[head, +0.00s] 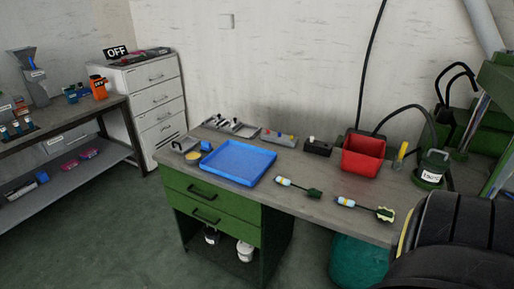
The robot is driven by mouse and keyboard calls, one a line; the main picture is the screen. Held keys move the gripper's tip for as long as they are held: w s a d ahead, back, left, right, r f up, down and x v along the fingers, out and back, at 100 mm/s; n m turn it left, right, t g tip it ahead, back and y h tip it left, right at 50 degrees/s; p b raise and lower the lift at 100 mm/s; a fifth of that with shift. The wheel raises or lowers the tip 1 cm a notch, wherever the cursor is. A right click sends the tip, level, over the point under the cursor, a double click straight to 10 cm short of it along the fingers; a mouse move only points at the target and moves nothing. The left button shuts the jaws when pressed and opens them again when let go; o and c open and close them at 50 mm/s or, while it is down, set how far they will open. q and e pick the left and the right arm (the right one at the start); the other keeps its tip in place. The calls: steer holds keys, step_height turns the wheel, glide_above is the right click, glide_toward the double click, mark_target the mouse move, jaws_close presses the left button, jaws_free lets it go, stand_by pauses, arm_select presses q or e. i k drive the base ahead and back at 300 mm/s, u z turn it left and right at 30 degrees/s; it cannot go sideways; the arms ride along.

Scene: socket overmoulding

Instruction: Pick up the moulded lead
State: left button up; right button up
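Two short leads lie on the grey bench top. One lead (298,187) has a white, yellow and blue labelled body and a dark green end. The other lead (364,208), nearer the right, has a similar labelled body and a dark end with a ragged pale green edge. I cannot tell from their labels which is the moulded lead. Neither of my grippers is in view.
A blue tray (238,180), a red bin (362,168), a black block (317,147) and a green pot (431,172) with a cable stand on the bench. A large black ribbed object (455,235) blocks the lower right. Bench around the leads is clear.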

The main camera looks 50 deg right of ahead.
mark_target(313, 192)
steer(key=z, duration=0.5)
steer(key=i, duration=1.65)
steer(key=z, duration=1.2)
